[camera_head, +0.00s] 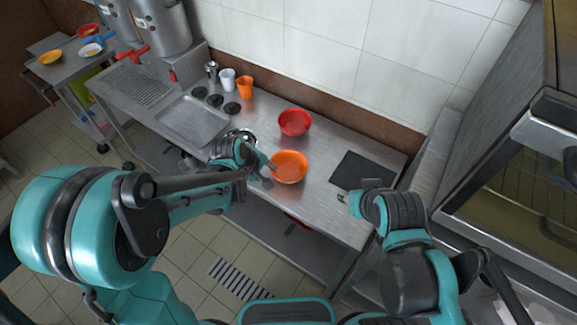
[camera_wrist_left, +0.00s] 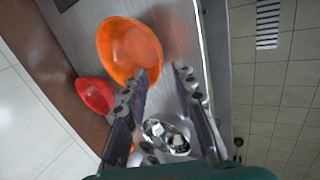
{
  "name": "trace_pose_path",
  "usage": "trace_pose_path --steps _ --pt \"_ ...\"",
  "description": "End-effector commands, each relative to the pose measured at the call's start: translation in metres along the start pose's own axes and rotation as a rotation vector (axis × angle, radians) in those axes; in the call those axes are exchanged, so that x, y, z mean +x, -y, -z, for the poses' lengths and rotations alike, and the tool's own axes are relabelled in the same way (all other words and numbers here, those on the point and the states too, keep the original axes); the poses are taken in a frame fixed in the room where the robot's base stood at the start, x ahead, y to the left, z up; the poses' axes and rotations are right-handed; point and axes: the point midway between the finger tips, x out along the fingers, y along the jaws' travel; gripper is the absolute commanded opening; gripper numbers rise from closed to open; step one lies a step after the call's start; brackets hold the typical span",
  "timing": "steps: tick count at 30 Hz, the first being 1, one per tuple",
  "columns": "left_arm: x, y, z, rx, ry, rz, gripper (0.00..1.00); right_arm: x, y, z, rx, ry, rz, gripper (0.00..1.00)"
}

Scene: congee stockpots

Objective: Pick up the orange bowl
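The orange bowl (camera_head: 289,167) sits upright on the steel counter, near its front edge. It also shows in the left wrist view (camera_wrist_left: 130,48), just beyond one fingertip. My left gripper (camera_head: 268,172) is at the left side of the bowl, with its fingers spread and nothing between them. In the left wrist view, the left gripper (camera_wrist_left: 162,75) has one finger overlapping the bowl's rim; I cannot tell if it touches. My right gripper (camera_head: 347,197) is over the counter's right end, below the dark board, with no object visible in it; its fingers are small here.
A red bowl (camera_head: 294,122) stands behind the orange bowl. A dark board (camera_head: 361,171) lies to the right. An orange cup (camera_head: 245,88), a white cup (camera_head: 227,79) and a metal tray (camera_head: 193,120) are left. A metal bowl with pale pieces (camera_wrist_left: 166,136) is near the left gripper.

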Motion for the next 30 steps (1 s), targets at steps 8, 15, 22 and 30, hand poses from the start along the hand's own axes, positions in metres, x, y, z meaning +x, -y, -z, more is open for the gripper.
trace_pose_path --steps 8,15,22,30 --pt "0.034 0.000 -0.002 -0.006 0.003 0.000 0.27 0.009 0.000 -0.007 0.000 0.000 0.000 0.40" --pt "0.070 -0.001 -0.005 -0.006 0.003 0.000 0.27 0.019 0.000 -0.014 0.000 0.000 0.000 0.40" --pt "0.078 -0.002 -0.005 -0.006 0.002 0.000 0.27 0.020 0.000 -0.014 0.000 0.000 0.000 0.40" --pt "0.078 -0.002 -0.005 -0.005 0.002 0.000 0.00 0.020 0.000 -0.014 0.000 0.000 0.000 0.40"
